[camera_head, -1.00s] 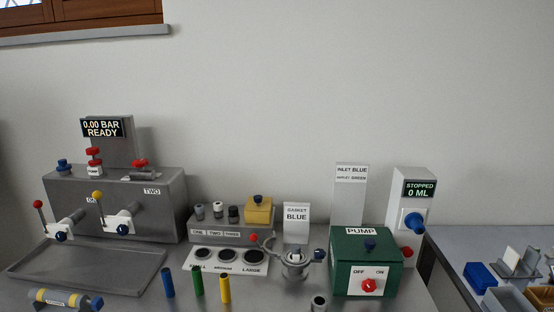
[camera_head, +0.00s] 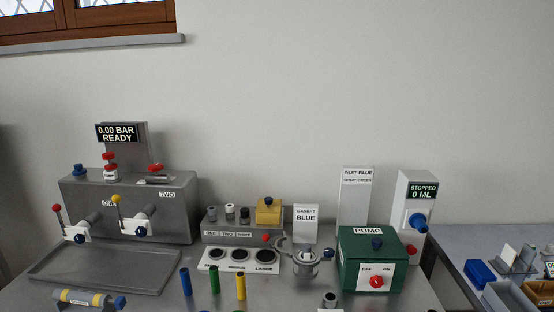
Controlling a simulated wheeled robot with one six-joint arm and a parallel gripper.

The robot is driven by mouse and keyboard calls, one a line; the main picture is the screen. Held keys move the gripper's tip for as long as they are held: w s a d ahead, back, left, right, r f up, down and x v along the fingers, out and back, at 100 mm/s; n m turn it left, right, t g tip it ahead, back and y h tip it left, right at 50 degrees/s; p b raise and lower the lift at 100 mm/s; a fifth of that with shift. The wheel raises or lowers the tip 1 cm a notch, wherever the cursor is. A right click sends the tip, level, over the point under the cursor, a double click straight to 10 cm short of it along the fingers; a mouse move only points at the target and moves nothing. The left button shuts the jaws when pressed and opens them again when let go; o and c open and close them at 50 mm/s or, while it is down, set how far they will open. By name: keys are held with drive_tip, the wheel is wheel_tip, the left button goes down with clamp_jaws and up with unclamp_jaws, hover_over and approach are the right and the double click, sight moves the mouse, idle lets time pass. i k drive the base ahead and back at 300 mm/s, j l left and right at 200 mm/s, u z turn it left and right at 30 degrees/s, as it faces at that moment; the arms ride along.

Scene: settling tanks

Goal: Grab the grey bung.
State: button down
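Several small bungs stand in a row on the grey stepped block labelled ONE, TWO, THREE (camera_head: 228,235). The left one (camera_head: 212,214) looks grey with a darker top, the middle one (camera_head: 230,212) is paler, and the right one (camera_head: 245,215) is dark grey. They are too small to tell for sure which is the grey bung. A short grey cylinder with a dark top (camera_head: 330,299) stands at the front edge of the picture. My gripper is not in view.
A yellow box (camera_head: 269,213) stands right beside the bungs. In front are a white plate with three dark round discs (camera_head: 240,261), a metal clamp fitting (camera_head: 305,264) and blue, green and yellow tubes (camera_head: 214,280). A green pump box (camera_head: 372,262) stands right; a grey tray (camera_head: 105,272) lies left.

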sight(306, 247)
drive_tip(key=i+j+z, duration=0.25)
drive_tip(key=i, duration=0.25)
drive_tip(key=i+j+z, duration=0.25)
drive_tip(key=i+j, duration=0.1)
drive_tip(key=i, duration=0.1)
